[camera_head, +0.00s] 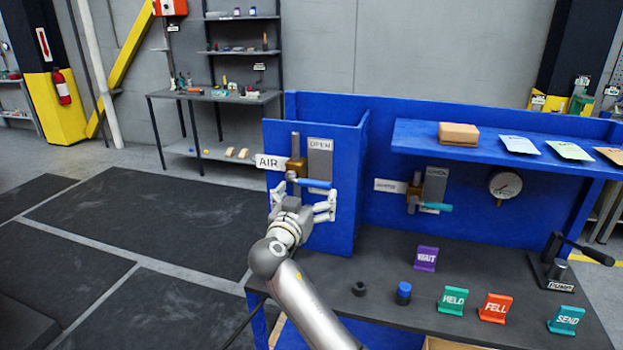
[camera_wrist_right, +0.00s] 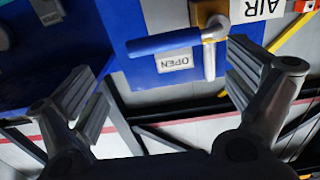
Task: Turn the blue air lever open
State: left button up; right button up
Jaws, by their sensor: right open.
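The blue air lever (camera_head: 314,183) lies about level, pointing right from its brass valve (camera_head: 296,168) on the blue panel (camera_head: 342,215). The white AIR label (camera_head: 269,162) is left of the valve, and the grey OPEN plate (camera_head: 320,160) is up and right of it. My right gripper (camera_head: 303,196) is open in front of the lever, with its fingers spread. In the right wrist view the lever (camera_wrist_right: 165,43) appears beyond and between the open fingertips (camera_wrist_right: 165,75); I cannot tell whether they touch it. My left gripper is not in view.
A second valve with a teal lever (camera_head: 437,206) and a gauge (camera_head: 504,184) are on the back panel to the right. The dark bench (camera_head: 390,265) holds several coloured signs, a blue-capped part (camera_head: 404,292) and a black hand lever (camera_head: 560,262). A shelf (camera_head: 420,138) overhangs the back.

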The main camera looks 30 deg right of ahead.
aim_at(313, 185)
jog(key=p+x, duration=0.1)
jog(key=x, duration=0.2)
jog(key=shift+w, duration=0.35)
jog(key=shift+p+x, duration=0.45)
jog(key=shift+x, duration=1.05)
jog(key=shift+f, duration=0.1)
jog(key=shift+w, duration=0.1)
jog(key=shift+c, duration=0.7)
jog(key=c, duration=1.3)
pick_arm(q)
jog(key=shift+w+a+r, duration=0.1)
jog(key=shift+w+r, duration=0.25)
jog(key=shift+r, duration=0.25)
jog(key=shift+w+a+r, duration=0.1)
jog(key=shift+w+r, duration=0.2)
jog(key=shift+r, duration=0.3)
